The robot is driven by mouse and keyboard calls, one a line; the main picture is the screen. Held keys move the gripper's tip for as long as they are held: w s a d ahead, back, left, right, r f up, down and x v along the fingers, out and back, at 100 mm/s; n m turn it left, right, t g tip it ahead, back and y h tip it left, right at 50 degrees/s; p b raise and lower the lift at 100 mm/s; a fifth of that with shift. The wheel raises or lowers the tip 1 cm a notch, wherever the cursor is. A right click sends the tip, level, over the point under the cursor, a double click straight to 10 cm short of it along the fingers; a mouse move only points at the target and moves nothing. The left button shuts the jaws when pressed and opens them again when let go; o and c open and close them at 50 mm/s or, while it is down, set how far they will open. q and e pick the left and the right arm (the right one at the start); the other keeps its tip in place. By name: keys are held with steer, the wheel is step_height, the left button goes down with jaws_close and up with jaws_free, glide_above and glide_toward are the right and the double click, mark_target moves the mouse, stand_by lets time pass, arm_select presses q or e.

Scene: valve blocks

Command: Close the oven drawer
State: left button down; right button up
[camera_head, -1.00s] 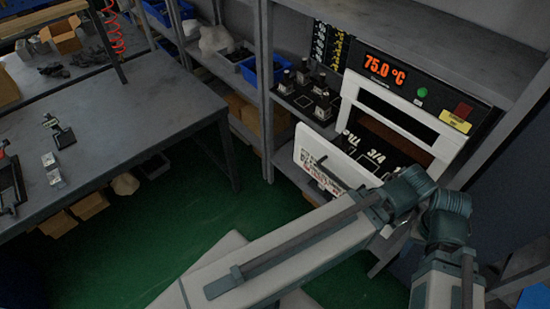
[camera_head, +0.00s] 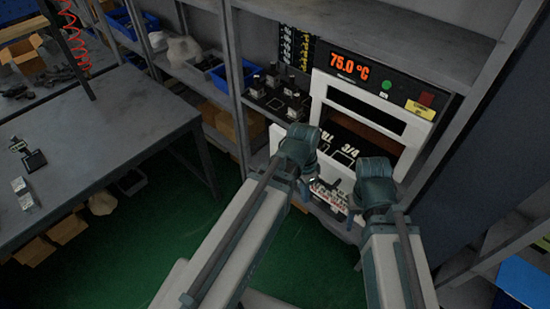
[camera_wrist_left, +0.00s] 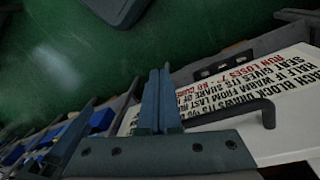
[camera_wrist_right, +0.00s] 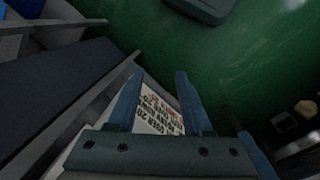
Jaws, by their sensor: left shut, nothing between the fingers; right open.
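The oven (camera_head: 372,88) sits in the shelf rack, with a lit 75.0 °C display. Its drawer (camera_head: 338,150) is pulled out, with dark marked slots inside. The white drawer front (camera_head: 278,138) is partly hidden by my arms; its printed face also shows in the left wrist view (camera_wrist_left: 285,95), with a dark bar handle (camera_wrist_left: 235,115). My left gripper (camera_wrist_left: 160,75) is shut and empty, its fingertips beside the handle and printed front; contact is unclear. My right gripper (camera_wrist_right: 155,88) is open, with the printed front (camera_wrist_right: 160,118) beyond and between its fingers. Both fingertips are largely hidden in the head view.
Black blocks with metal knobs (camera_head: 282,88) stand on the shelf left of the oven. A grey worktable (camera_head: 100,145) stands at the left. Green floor (camera_head: 150,235) lies clear between table and rack. A rack upright (camera_head: 455,135) stands right of the oven.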

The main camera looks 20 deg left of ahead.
arm_select(q)
steer(key=w+a+r+m+t+h, duration=0.25)
steer(key=a+m, duration=0.35)
steer(key=a, duration=0.4)
steer(key=w+a+r+m+t+h, duration=0.2)
steer(key=w+a+m+h, duration=0.15)
steer(key=a+m, duration=0.45)
steer(key=w+d+f+n+y+b, duration=0.1)
steer(key=w+d+f+n+b, duration=0.1)
steer(key=w+d+f+b, duration=0.3)
steer(key=shift+w+f+b, duration=1.25)
steer(key=shift+f+b, duration=0.25)
steer(key=shift+f, duration=0.15)
steer(key=w+d, duration=0.2)
steer(key=w, duration=0.5)
steer(key=w+d, duration=0.3)
steer(key=w, duration=0.4)
steer(key=w+d, duration=0.2)
steer(key=w, duration=0.5)
steer(key=shift+w+d, duration=0.35)
steer(key=shift+d, duration=0.05)
steer(key=shift+w+d+r, duration=0.1)
steer(key=shift+w, duration=0.15)
